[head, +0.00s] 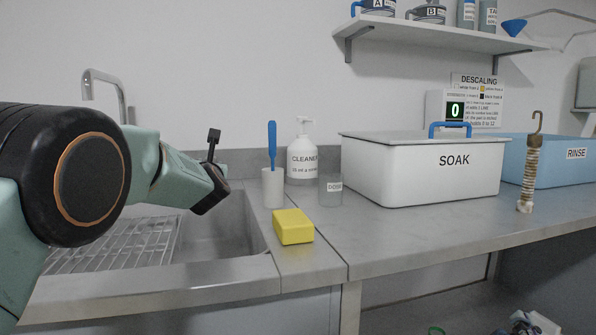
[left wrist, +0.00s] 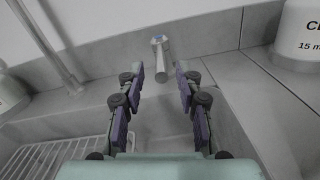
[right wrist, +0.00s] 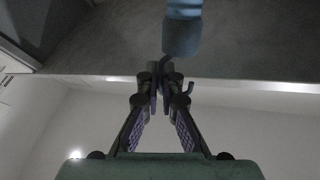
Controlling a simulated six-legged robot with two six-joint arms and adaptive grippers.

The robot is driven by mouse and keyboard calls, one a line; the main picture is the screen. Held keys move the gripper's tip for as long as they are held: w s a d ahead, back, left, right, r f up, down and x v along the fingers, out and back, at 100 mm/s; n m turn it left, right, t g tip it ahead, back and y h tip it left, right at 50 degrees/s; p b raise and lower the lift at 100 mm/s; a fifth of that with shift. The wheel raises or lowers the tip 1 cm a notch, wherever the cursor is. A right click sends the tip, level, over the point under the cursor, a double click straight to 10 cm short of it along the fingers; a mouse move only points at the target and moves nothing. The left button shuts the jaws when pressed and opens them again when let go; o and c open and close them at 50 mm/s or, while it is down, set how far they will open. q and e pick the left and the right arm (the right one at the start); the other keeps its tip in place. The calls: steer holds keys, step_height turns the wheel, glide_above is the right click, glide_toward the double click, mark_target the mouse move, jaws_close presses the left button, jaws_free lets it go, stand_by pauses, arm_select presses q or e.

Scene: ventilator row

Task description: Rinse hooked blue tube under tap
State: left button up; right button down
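The hooked blue tube (right wrist: 183,30) shows in the right wrist view, its pale blue cuffed end at the top edge and its dark hook at my right gripper (right wrist: 159,78). The right fingertips are together on the hook; the rest of the tube is out of frame. I cannot make out this gripper in the head view. The tap (head: 122,100) stands behind the sink, partly hidden by my left arm. My left gripper (left wrist: 160,75) is open and empty over the sink, facing a short metal cylinder (left wrist: 160,52), perhaps the tap's handle, beyond its fingertips.
The sink (head: 215,238) holds a wire rack (head: 115,245). On the counter are a yellow sponge (head: 293,227), a brush holder (head: 273,188), a cleaner bottle (head: 303,155), a cup (head: 331,190), the SOAK bin (head: 420,180), the RINSE bin (head: 553,165) and a hooked beige tube (head: 530,165).

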arm_select(q)
steer(key=v, duration=0.9)
steer(key=shift+s, duration=0.15)
stand_by(0.4)
